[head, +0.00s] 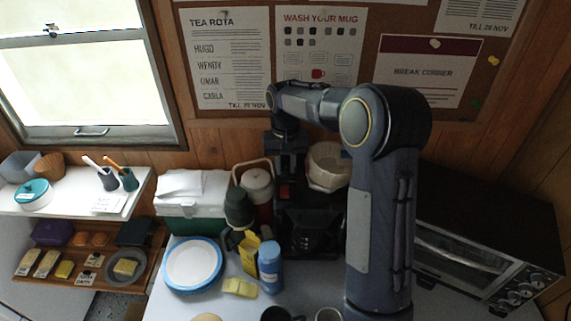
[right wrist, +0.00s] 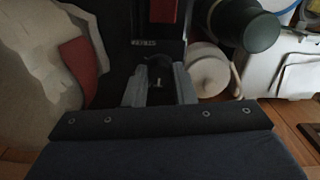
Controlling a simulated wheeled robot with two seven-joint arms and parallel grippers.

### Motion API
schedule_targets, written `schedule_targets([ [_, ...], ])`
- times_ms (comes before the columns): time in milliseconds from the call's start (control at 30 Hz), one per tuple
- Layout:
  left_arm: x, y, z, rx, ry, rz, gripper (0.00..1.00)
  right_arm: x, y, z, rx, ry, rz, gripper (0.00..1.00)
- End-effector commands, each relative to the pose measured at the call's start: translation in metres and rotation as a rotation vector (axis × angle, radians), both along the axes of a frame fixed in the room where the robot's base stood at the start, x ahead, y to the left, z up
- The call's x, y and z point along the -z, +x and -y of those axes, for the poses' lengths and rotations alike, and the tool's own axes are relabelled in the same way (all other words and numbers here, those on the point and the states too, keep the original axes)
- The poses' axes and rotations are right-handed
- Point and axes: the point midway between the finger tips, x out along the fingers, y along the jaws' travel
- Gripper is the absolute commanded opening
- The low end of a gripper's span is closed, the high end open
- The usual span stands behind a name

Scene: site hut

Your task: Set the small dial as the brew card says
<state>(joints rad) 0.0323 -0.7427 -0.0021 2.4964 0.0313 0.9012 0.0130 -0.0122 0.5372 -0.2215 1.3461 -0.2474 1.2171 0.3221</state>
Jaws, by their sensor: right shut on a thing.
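A black coffee machine (head: 312,222) stands at the back middle of the counter, partly behind my right arm. My right gripper (right wrist: 160,82) reaches down to it from above. In the right wrist view its two grey fingers are closed on a small dark round knob, seemingly the small dial (right wrist: 157,62). A small pale marking (right wrist: 145,42) shows just beyond the knob, too blurred to read. The dial's setting cannot be made out. In the head view the fingertips and dial are hidden. I cannot pick out a readable brew card. My left gripper is not in view.
A dark green flask (head: 238,210), a red and white jug (head: 258,184) and a pale filter basket (head: 327,167) stand close around the machine. A toaster oven (head: 480,245) fills the right.

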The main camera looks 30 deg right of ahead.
Motion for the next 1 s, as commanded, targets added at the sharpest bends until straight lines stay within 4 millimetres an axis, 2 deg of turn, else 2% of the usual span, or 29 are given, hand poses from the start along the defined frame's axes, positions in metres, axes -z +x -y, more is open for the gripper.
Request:
schedule_targets([
  [300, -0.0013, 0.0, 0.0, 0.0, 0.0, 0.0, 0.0, -0.001, 0.0004, 0.0006, -0.121, 0.0, 0.003, 0.01],
  [833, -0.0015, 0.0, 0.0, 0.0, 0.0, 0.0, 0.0, -0.0011, 0.0006, 0.0004, -0.146, -0.001, 0.003, 0.01],
  [867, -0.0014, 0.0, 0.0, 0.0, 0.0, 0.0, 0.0, -0.0011, 0.0007, 0.0004, -0.146, -0.001, 0.003, 0.25],
  [1000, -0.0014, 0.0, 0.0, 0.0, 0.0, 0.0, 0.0, -0.0008, 0.0005, 0.0003, -0.146, -0.001, 0.003, 0.43],
])
